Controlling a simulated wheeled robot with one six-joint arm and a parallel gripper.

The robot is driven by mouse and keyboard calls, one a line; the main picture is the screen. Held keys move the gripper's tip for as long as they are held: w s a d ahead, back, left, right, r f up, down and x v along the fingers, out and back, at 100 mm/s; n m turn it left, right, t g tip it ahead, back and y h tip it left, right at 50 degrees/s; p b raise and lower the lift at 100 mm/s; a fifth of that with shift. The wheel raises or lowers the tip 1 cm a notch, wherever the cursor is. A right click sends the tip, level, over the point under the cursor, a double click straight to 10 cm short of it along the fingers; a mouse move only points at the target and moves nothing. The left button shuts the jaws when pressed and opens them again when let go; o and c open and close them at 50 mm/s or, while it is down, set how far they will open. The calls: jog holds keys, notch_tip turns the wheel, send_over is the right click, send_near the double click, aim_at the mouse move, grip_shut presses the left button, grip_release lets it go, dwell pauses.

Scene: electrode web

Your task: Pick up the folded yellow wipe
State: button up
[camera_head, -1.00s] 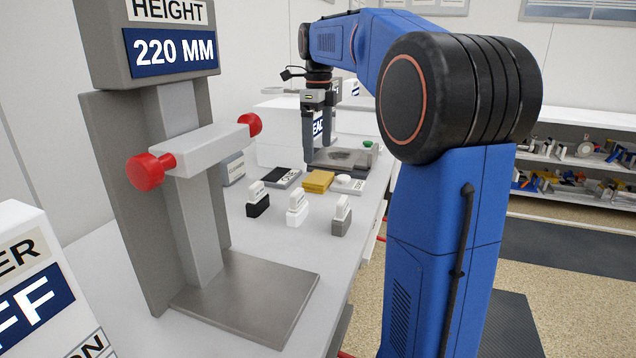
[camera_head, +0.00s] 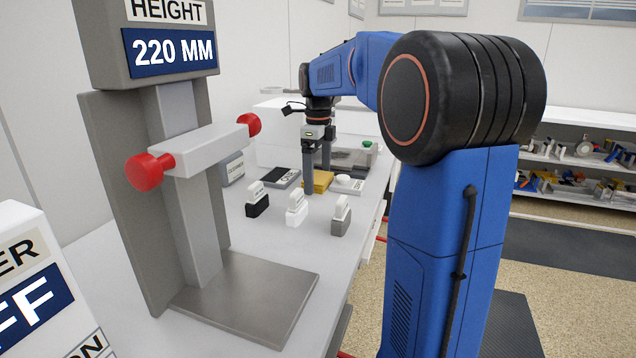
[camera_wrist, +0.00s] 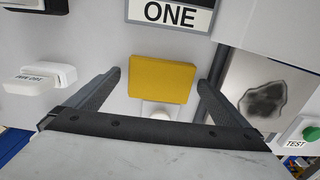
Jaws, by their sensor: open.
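The folded yellow wipe (camera_head: 318,180) lies flat on the white bench among small labelled items. In the wrist view the wipe (camera_wrist: 162,79) is a yellow block in the upper middle, fully visible on its top face. My gripper (camera_head: 317,180) is above and around the wipe in the head view, its fingers pointing down and partly covering it. In the wrist view my open gripper (camera_wrist: 161,80) has one finger on each side of the wipe, with a visible gap on both sides. Nothing is held. Whether the fingertips touch the bench cannot be told.
A dark pad (camera_head: 282,177) lies left of the wipe, and a white round piece (camera_head: 345,181) on a plate lies right. Three stamp-like blocks, including a black-based one (camera_head: 257,200), stand nearer. A metal plate with a dark patch (camera_wrist: 262,98) and a green button (camera_wrist: 311,132) are beside it.

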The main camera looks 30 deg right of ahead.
aim_at(318, 177)
jog(key=c, duration=1.1)
jog(key=shift+r, duration=0.1)
notch_tip(318, 177, up, 10)
jog(key=shift+f, duration=0.1)
